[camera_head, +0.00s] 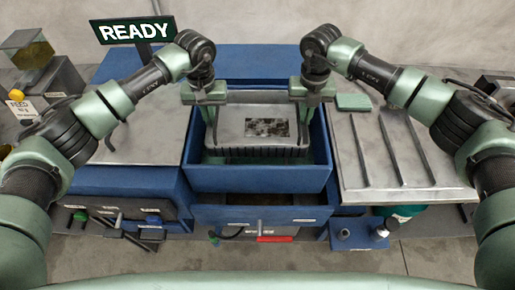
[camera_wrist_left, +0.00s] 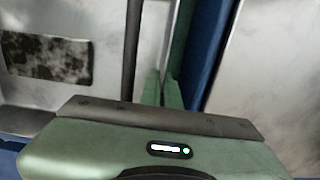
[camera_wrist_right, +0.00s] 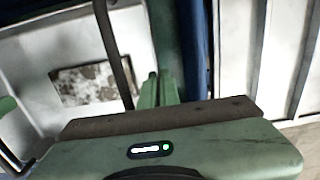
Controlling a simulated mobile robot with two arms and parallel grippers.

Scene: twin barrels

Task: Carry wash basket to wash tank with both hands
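The wash basket (camera_head: 262,152) is a grey metal tray-like basket with a ribbed front edge and dark upright handles at both sides. It shows inside the walls of the blue tank (camera_head: 262,180); I cannot tell whether it rests on the bottom. A dark speckled patch (camera_head: 267,128) lies within it. My left gripper (camera_head: 207,118) is at the left handle and my right gripper (camera_head: 312,115) at the right handle. Both have fingers close together, apparently shut on the handles; the contact is mostly hidden. A dark handle rod shows beside the fingers in the left wrist view (camera_wrist_left: 131,50) and right wrist view (camera_wrist_right: 115,55).
A ribbed metal drainboard (camera_head: 395,150) lies right of the tank, with a green block (camera_head: 353,102) on it. A plain metal surface (camera_head: 150,130) lies to the left. A READY sign (camera_head: 136,31) stands behind. An open blue compartment (camera_head: 260,200) sits below in front.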

